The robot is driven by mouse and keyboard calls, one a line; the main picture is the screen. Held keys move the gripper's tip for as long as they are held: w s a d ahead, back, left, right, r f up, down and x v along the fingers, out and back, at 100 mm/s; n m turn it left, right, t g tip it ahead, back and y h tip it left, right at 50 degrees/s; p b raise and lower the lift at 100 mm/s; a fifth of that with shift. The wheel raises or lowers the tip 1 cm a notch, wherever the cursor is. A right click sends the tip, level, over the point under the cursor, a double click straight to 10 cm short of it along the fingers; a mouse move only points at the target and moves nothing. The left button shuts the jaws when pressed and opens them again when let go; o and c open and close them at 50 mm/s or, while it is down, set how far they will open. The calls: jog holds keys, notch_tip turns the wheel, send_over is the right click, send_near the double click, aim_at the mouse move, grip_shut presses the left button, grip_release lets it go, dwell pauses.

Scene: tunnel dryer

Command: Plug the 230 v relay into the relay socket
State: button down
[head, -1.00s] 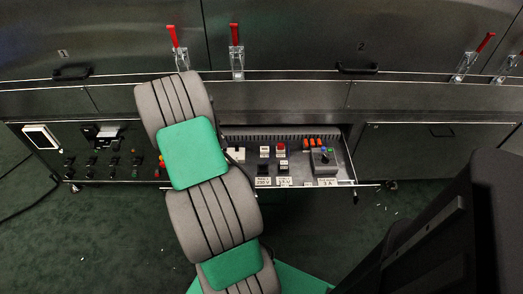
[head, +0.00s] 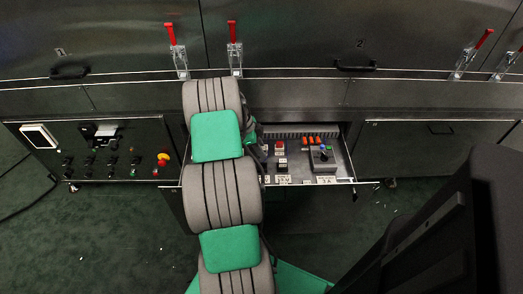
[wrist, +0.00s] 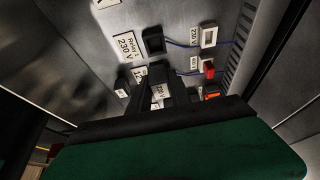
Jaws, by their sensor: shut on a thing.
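My gripper (wrist: 161,80) shows in the wrist view, its dark fingers shut on a small dark relay with a pale printed face (wrist: 160,91). The print is too small to read surely. The gripper is over the open drawer. The black relay socket (wrist: 153,40), beside the "Relay 1 230 V" label (wrist: 126,45), is apart from the held relay, above it in the picture, and looks empty. In the head view my arm hides the gripper, the held relay and this socket.
Red-handled clamps (head: 235,50) stand above.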

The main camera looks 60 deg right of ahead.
jog(key=shift+f+b, duration=1.85)
jog(key=shift+f, duration=0.8)
jog(key=shift+f+b, duration=1.15)
jog(key=shift+b, duration=0.25)
jog(key=c, duration=1.1)
grip_release()
jog(key=shift+r, duration=0.1)
jog(key=p+v, duration=0.2)
jog(key=v, duration=0.5)
jog(key=shift+w+r, duration=0.1)
jog(key=shift+r, duration=0.25)
jog(key=shift+a, duration=0.1)
